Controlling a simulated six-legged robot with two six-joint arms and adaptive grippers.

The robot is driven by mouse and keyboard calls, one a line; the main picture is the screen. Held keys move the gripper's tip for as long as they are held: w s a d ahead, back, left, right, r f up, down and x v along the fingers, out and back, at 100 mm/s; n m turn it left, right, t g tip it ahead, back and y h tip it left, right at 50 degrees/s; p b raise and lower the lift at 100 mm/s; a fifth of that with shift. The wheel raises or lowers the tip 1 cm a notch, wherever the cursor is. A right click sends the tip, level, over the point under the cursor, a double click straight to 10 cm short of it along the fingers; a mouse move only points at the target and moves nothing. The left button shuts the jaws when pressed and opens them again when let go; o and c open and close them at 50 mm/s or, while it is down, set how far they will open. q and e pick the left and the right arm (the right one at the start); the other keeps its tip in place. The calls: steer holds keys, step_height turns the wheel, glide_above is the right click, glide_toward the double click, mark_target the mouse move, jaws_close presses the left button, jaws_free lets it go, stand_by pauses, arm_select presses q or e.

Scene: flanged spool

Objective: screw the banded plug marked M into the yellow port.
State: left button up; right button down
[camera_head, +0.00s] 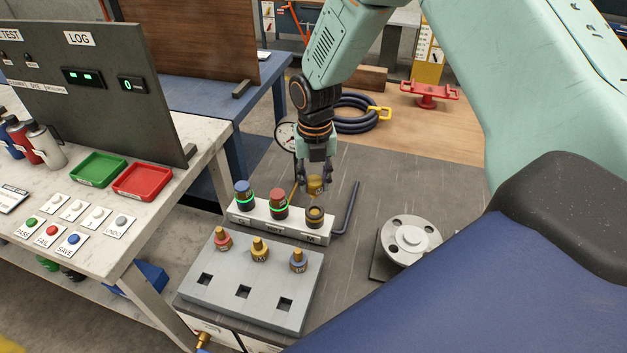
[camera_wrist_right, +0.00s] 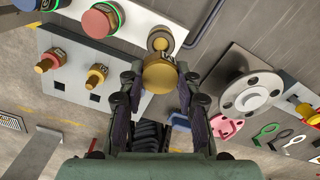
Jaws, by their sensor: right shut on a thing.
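My right gripper (camera_head: 316,170) is shut on a yellow plug (camera_head: 316,187), pointing down above the port block. The yellow port (camera_head: 314,215) is a dark opening with a yellowish ring at the right end of the pale port block (camera_head: 240,216). The port also shows just beyond the plug in the wrist view (camera_wrist_right: 159,42). The plug appears above the port; whether they touch is unclear. My left gripper is not in view.
A blue plug (camera_head: 242,189) and a red plug (camera_head: 278,200), each with a glowing green ring, sit in the same block. A grey rack (camera_head: 217,283) with several smaller plugs stands in front. A dark bent bar (camera_head: 347,208) and a round flange (camera_head: 411,236) lie to the right.

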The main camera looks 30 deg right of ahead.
mark_target(315, 192)
steer(key=shift+s+r+n, duration=0.1)
steer(key=shift+r+n, duration=0.2)
steer(key=shift+n, duration=0.3)
steer(key=shift+f, duration=0.2)
step_height(315, 192, down, 4)
steer(key=b, duration=0.4)
steer(key=shift+f, duration=0.2)
steer(key=shift+r+p, duration=0.3)
steer(key=shift+r, duration=0.05)
steer(key=shift+r, duration=0.1)
steer(key=shift+f+b, duration=0.9)
steer(key=shift+f, duration=0.75)
